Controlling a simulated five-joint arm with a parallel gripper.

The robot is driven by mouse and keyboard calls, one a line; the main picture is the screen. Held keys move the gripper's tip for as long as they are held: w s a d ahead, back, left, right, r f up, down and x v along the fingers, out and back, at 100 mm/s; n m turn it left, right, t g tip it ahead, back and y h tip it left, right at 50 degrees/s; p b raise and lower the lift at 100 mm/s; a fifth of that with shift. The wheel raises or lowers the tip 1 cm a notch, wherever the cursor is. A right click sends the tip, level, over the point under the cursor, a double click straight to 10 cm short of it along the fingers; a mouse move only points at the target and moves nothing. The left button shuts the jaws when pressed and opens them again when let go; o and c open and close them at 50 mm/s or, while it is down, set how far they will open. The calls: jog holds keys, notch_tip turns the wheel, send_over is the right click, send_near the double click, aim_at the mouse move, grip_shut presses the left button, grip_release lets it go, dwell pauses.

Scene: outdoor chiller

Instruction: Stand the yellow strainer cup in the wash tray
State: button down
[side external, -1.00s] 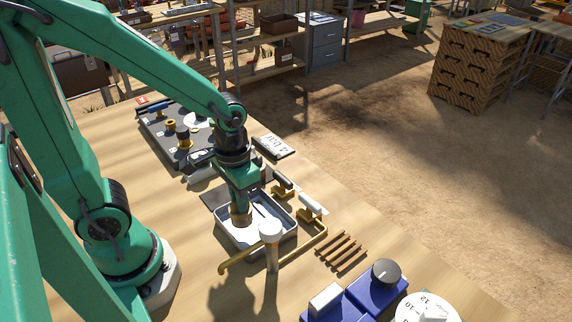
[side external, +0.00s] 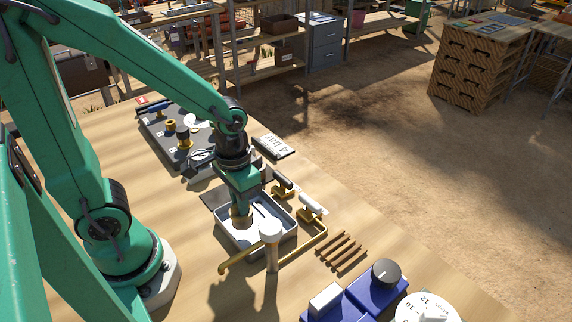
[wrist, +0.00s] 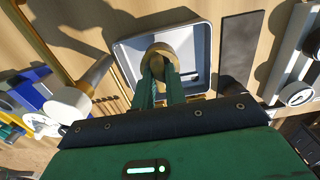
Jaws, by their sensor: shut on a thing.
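The yellow strainer cup (side external: 240,222), brass-coloured and round, is between my gripper's fingers inside the wash tray. It also shows in the wrist view (wrist: 158,54) near the tray's middle. The wash tray (side external: 230,240) is a pale grey, shallow rectangular tray on the wooden table, and in the wrist view its rim (wrist: 206,42) surrounds the cup. My gripper (side external: 240,208) points down into the tray and is shut on the cup; its green fingers (wrist: 159,76) cover part of it. I cannot tell whether the cup's base touches the tray floor.
A brass pipe (side external: 240,262) and a white-topped post (side external: 271,240) stand close at the tray's front. Brass taps (side external: 309,207) are to its right. Wooden slats (side external: 342,251) and blue boxes (side external: 365,295) lie front right. A dark board (side external: 165,135) with small parts lies behind.

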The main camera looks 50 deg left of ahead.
jog(key=shift+f, duration=1.1)
jog(key=shift+f, duration=1)
jog(key=c, duration=0.9)
grip_release()
jog(key=shift+r, duration=3.5)
jog(key=shift+r, duration=0.1)
jog(key=shift+r, duration=3.85)
jog(key=shift+r, duration=0.1)
